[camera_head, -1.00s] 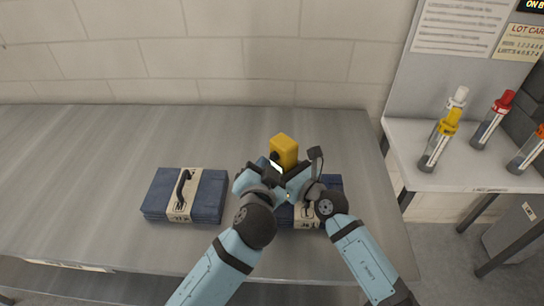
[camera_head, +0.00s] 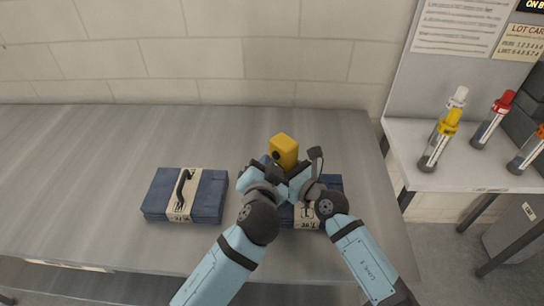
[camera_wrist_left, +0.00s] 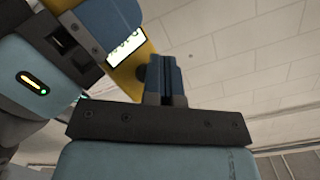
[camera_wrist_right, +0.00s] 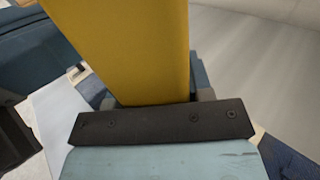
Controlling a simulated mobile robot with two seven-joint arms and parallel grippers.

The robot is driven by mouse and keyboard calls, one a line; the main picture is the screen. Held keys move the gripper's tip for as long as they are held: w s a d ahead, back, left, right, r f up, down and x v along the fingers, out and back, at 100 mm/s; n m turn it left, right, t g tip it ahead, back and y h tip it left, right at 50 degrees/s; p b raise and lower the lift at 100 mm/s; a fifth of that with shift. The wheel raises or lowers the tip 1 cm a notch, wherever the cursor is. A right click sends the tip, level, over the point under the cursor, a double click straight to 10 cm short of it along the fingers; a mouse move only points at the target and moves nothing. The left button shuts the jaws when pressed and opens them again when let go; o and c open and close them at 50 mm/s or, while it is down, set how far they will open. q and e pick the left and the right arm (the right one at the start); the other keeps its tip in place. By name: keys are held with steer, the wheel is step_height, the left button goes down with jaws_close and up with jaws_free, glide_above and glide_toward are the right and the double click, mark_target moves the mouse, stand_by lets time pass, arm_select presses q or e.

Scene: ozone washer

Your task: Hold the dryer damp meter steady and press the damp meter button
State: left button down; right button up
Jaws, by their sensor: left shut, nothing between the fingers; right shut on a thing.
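The yellow damp meter (camera_head: 285,149) is held upright above the right-hand blue stack. My right gripper (camera_head: 304,180) is shut on it; the meter's broad yellow side (camera_wrist_right: 130,50) fills the middle of the right wrist view. My left gripper (camera_head: 268,171) is shut and empty, close by the meter's left side. In the left wrist view its closed fingertips (camera_wrist_left: 163,62) are beside the meter's yellow edge (camera_wrist_left: 132,80) and lit screen (camera_wrist_left: 125,47). A dark round part, perhaps the button, is partly hidden by the fingertips; I cannot tell whether they touch.
A strapped dark blue stack (camera_head: 210,193) with a black handle lies to the left on the grey table (camera_head: 90,150). Another blue stack (camera_head: 333,186) lies under my grippers. A side shelf (camera_head: 460,162) at right holds several capped bottles. The table's left and back are clear.

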arm_select(q)
steer(key=shift+s+a, duration=0.65)
steer(key=shift+s, duration=0.05)
steer(key=s+a, duration=0.3)
steer(key=shift+s+a, duration=0.25)
steer(key=shift+a, duration=0.05)
stand_by(0.8)
arm_select(e)
steer(key=o, duration=1.1)
